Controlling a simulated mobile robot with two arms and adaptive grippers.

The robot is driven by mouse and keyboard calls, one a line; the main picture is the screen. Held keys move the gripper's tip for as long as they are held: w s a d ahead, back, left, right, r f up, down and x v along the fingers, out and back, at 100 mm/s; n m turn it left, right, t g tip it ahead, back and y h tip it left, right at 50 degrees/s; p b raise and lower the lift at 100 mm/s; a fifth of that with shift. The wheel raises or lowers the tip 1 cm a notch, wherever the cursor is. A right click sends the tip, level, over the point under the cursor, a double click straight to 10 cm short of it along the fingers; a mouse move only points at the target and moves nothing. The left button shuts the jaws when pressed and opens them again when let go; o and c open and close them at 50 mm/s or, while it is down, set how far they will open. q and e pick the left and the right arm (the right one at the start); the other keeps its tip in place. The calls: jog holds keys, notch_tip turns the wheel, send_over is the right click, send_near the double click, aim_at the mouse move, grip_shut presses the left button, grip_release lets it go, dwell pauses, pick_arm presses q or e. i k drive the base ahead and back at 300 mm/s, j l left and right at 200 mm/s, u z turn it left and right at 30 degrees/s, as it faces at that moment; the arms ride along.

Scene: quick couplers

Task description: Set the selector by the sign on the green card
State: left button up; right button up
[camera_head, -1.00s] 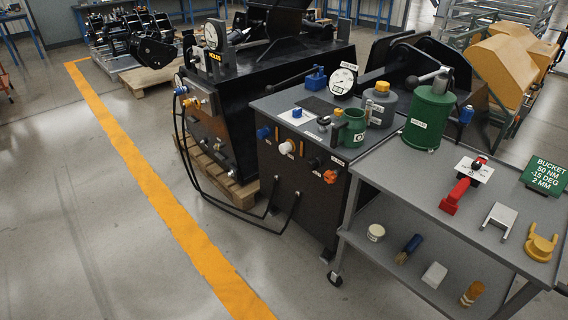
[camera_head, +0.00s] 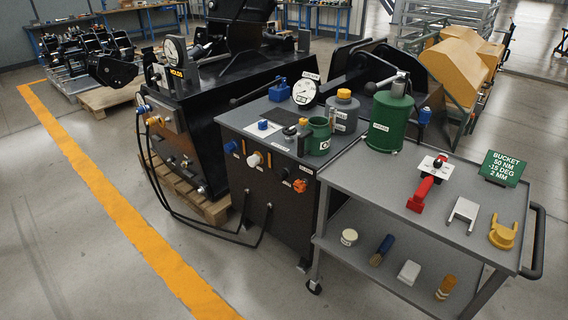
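The green card (camera_head: 503,168) stands at the back right of the grey cart's top and reads "BUCKET, 50 NM, -15 DEG, 2 MM". I cannot tell for sure which part is the selector. The dark cabinet (camera_head: 268,212) left of the cart has a front panel with a blue knob (camera_head: 231,146), a white knob (camera_head: 254,159) and an orange knob (camera_head: 300,185). Their settings are too small to read. A red-handled tool (camera_head: 421,193) with a white plate lies on the cart. Neither of my grippers is in view.
The cart top (camera_head: 376,183) also holds a green canister (camera_head: 390,122), a grey fork-shaped piece (camera_head: 463,211) and a yellow piece (camera_head: 502,232). A dial gauge (camera_head: 305,92) stands on the cabinet. Black hoses (camera_head: 190,213) hang at its left. Floor is clear around the yellow line (camera_head: 125,226).

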aim_at(262, 125)
jog(key=i+j+z, duration=0.1)
jog(key=z, duration=0.3)
jog(key=i+j+z, duration=0.2)
jog(key=z, duration=0.15)
